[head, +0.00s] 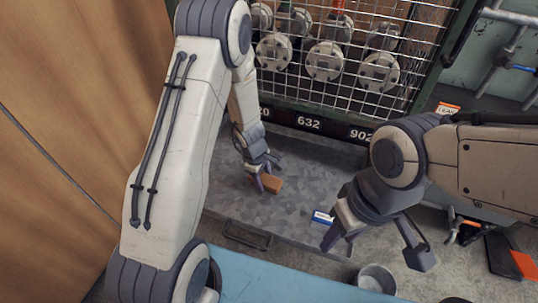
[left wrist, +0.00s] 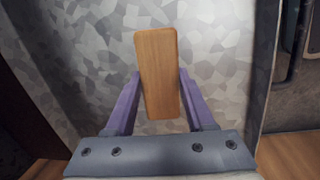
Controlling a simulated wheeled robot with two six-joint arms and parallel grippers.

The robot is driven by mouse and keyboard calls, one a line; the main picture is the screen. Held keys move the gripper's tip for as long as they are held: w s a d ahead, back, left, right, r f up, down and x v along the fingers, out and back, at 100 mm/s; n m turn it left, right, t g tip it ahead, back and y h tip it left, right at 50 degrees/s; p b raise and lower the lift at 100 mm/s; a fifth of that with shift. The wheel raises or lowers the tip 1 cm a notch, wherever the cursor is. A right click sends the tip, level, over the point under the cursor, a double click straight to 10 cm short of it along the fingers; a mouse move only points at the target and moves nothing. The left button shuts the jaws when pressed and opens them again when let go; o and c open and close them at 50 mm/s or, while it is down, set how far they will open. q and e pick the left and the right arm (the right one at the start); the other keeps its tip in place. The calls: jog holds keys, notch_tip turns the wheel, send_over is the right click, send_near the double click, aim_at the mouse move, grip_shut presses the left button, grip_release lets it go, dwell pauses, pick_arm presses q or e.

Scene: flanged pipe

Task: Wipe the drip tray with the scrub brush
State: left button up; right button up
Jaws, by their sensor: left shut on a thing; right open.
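The scrub brush (head: 268,183) shows as a brown wooden block in the head view, over the grey mottled metal drip tray (head: 308,167). My left gripper (head: 259,181) is shut on it. In the left wrist view the brush's wooden back (left wrist: 158,75) lies between the two purple fingers of my left gripper (left wrist: 159,100). Its bristles are hidden, so I cannot tell whether they touch the tray (left wrist: 222,60). My right gripper (head: 378,249) is open and empty, in front of the tray's right part.
A wire-mesh cage (head: 345,55) with flanged pipes stands behind the tray. A small blue and white box (head: 322,217) lies near my right gripper. A metal bucket (head: 376,278) is at the bottom, beside a blue surface (head: 270,284). Tools with orange parts (head: 510,258) lie at right.

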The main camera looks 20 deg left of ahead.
pick_arm(q)
jog(key=shift+r+p, duration=1.85)
jog(key=shift+r, duration=0.45)
